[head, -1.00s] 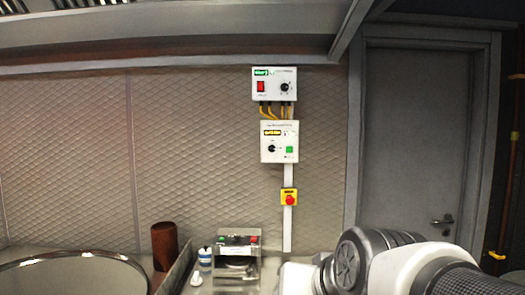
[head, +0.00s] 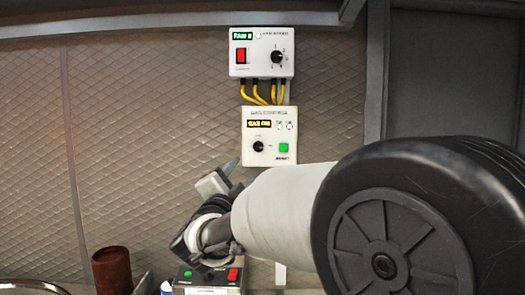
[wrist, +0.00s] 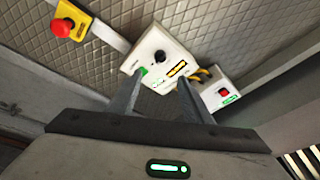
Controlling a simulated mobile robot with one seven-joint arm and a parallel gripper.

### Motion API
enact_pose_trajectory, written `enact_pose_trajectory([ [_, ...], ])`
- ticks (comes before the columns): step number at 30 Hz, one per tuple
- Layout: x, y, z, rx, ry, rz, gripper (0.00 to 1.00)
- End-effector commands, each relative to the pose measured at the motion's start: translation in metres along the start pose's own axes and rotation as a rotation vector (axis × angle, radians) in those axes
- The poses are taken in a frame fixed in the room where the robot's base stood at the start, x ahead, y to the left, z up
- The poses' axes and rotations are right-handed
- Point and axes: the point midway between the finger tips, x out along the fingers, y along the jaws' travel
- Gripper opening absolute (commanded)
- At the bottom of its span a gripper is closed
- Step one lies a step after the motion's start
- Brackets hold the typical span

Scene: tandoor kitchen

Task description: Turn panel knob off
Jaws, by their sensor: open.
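The lower white control panel (head: 285,120) on the wall has a black knob (head: 258,147), a green button and an amber display that seems to read GAS ON. In the wrist view the same panel (wrist: 143,57) lies beyond the fingers, and its knob (wrist: 159,57) shows just above the gap between the fingertips. My gripper (wrist: 160,79) is open and empty; in the head view it is below and left of the panel, mostly seen as the wrist and a finger. The upper white panel (head: 262,70) has another black knob (head: 277,57), a red switch and a green display.
Yellow cables (head: 262,94) join the two panels. A yellow box with a red emergency button (wrist: 63,27) is on the wall. A small box with green and red buttons (head: 208,276) and a brown cylinder (head: 113,270) stand below. The quilted metal wall left of the panels is bare.

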Motion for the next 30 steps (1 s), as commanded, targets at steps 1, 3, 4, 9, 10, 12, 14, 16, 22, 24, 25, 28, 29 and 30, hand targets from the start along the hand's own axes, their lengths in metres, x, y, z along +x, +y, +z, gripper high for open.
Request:
enact_pose_trajectory([
  [1, 0.001, 0.000, 0.001, 0.004, 0.007, 0.001, 0.45],
  [3, 0.005, 0.000, 0.000, 0.006, 0.014, 0.003, 0.45],
  [4, 0.008, 0.000, 0.000, 0.006, 0.014, 0.003, 0.45],
  [9, 0.037, 0.000, -0.002, 0.004, 0.015, 0.004, 0.45],
  [10, 0.043, -0.001, -0.002, 0.004, 0.015, 0.003, 0.45],
  [12, 0.059, 0.000, -0.003, 0.004, 0.015, 0.004, 0.45],
  [14, 0.072, -0.001, -0.002, 0.003, 0.014, 0.004, 0.45],
  [16, 0.088, -0.001, -0.003, 0.003, 0.014, 0.003, 0.45],
  [22, 0.130, -0.001, -0.003, 0.004, 0.014, 0.002, 0.45],
  [24, 0.143, -0.001, -0.003, 0.003, 0.013, 0.002, 0.45],
  [25, 0.148, 0.000, -0.004, 0.003, 0.014, 0.002, 0.45],
  [28, 0.161, 0.000, -0.003, 0.004, 0.012, 0.002, 0.45],
  [29, 0.164, -0.001, -0.003, 0.005, 0.012, 0.001, 0.45],
  [30, 0.167, 0.000, -0.003, 0.005, 0.012, 0.001, 0.45],
])
